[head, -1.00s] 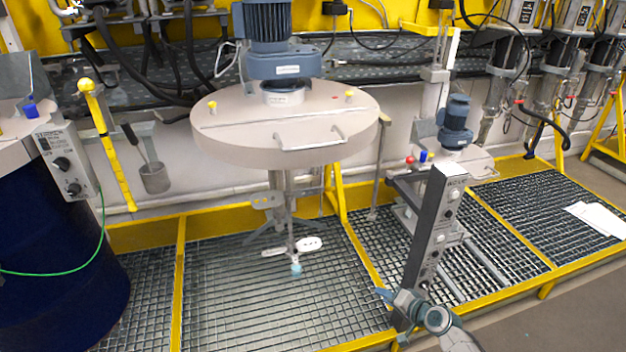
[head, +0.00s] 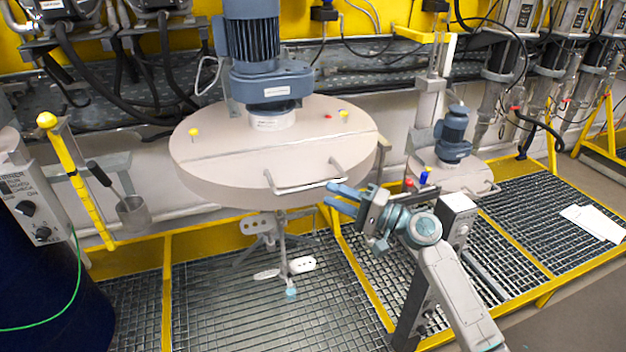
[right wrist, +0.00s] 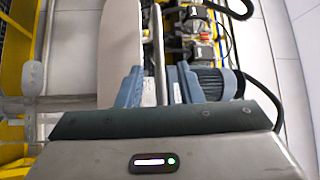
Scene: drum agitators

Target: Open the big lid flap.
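The big round beige lid (head: 230,172) with a blue-grey motor (head: 252,45) on top lies flat above the grating. A seam crosses it, and the flap in front of the seam lies level with the rest. A metal bar handle (head: 300,188) sits at the flap's front edge. My right gripper (head: 331,195) is at the handle's right end, fingers pointing left. In the right wrist view, the handle bar (right wrist: 159,40) runs between the open fingers (right wrist: 156,82), with the lid (right wrist: 121,45) to the left. Whether the fingers touch the bar is unclear. My left gripper is out of view.
A smaller lid with a motor (head: 453,135) stands to the right, behind my right arm. A grey control post (head: 456,215) is close beside that arm. A dark blue drum (head: 40,300) is at the left. A stirrer (head: 288,268) hangs below the big lid over open grating.

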